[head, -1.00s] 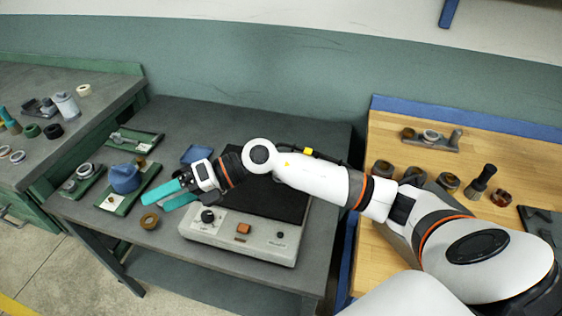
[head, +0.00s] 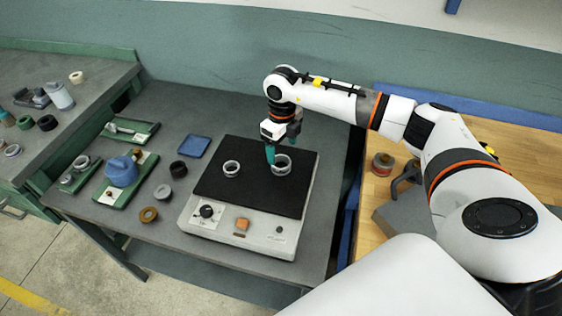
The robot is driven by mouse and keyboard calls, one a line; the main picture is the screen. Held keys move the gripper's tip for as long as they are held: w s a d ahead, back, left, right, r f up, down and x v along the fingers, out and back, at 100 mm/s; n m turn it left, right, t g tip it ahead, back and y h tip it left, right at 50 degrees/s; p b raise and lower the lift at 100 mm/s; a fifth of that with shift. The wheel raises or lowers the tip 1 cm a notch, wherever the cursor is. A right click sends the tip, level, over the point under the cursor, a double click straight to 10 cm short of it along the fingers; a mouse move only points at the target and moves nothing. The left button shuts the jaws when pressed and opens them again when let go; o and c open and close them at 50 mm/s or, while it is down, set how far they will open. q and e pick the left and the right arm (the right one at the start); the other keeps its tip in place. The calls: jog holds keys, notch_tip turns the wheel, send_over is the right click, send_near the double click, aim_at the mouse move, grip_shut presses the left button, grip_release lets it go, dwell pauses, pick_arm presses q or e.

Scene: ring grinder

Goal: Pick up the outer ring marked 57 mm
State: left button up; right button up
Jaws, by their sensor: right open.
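Two silver rings lie on the black top plate of a grey box-shaped machine (head: 247,238) in the head view. The larger ring (head: 288,170) is on the right and the smaller ring (head: 232,174) on the left. No size marks are legible, so I cannot tell which ring is marked 57 mm. My right gripper (head: 273,154) points down at the larger ring. One teal finger shows at its left side; the other is mostly hidden. It is open, and I cannot tell whether it touches the ring. My left gripper is not in view.
Left of the machine lie a dark ring (head: 178,169), a grey ring (head: 162,192), a bronze ring (head: 148,215) and a blue tray (head: 194,146). Green trays with parts stand farther left. A wooden bench (head: 371,222) is at the right. My right arm crosses above it.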

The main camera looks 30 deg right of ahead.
aim_at(281, 160)
jog(key=f, duration=0.1)
jog(key=f+p, duration=0.1)
jog(key=f, duration=0.1)
jog(key=f+p, duration=0.1)
jog(key=f, duration=0.1)
jog(key=shift+s+a, duration=0.1)
jog(key=shift+a, duration=0.25)
jog(key=shift+f, duration=0.25)
jog(key=c, duration=1.2)
jog(key=shift+r, duration=0.1)
